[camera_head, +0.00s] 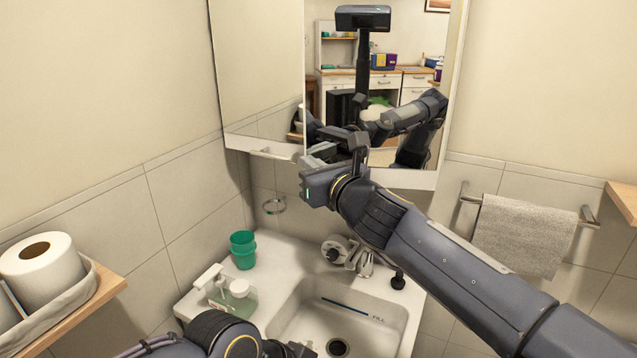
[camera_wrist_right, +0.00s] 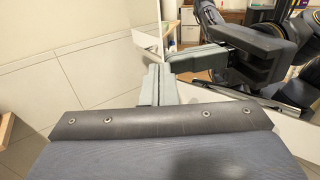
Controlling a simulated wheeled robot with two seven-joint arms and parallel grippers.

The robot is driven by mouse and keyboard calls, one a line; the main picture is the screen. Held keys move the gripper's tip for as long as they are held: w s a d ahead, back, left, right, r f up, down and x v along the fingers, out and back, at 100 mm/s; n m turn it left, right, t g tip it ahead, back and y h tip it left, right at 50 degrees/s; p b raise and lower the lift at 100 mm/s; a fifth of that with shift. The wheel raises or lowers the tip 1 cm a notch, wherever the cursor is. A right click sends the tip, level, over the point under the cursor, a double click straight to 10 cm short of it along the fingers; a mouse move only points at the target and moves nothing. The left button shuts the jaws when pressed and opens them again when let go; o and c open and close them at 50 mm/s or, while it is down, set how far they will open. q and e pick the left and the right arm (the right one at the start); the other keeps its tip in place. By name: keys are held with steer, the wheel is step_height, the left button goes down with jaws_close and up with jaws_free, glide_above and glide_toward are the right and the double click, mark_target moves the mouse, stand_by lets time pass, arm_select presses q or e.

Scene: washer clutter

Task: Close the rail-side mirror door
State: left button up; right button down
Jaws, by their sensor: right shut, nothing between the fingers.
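The mirror cabinet hangs above the sink. Its rail-side mirror door (camera_head: 425,150), on the towel-rail side, reflects the room and my arm. The other mirror panel (camera_head: 255,70) reflects the pale wall. I cannot tell exactly how far the rail-side door stands from its frame. My right gripper (camera_head: 322,152) is shut and empty, close in front of the rail-side door's lower left part. In the right wrist view its pale fingers (camera_wrist_right: 154,84) point at the mirror, near their own reflection; contact is unclear. My left gripper (camera_head: 288,349) is partly visible at the bottom edge, its jaws unclear.
Below are the white sink (camera_head: 295,290), a green cup (camera_head: 242,250), a soap bottle (camera_head: 238,298) and a tap (camera_head: 362,258). A towel (camera_head: 525,235) hangs on the rail at right. A shelf (camera_head: 105,290) with paper rolls is at left.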

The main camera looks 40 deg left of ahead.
steer(key=w+a+m+t, duration=0.1)
steer(key=w, duration=0.1)
steer(key=w+a+m+t+h+p, duration=0.1)
steer(key=t, duration=0.1)
steer(key=w+a+m+t+h, duration=0.1)
steer(key=w, duration=0.1)
steer(key=shift+w+a+r, duration=0.15)
steer(key=shift+w+a, duration=0.1)
steer(key=shift+w, duration=0.1)
steer(key=shift+w+a+m+t+h+p, duration=0.2)
steer(key=shift+w+m+t+h+p, duration=0.2)
steer(key=shift+w+t+h+p, duration=0.15)
steer(key=shift+w+d+t, duration=0.1)
steer(key=shift+w+t, duration=0.05)
steer(key=shift+t, duration=0.1)
steer(key=shift+d+r, duration=0.1)
steer(key=shift+w, duration=0.1)
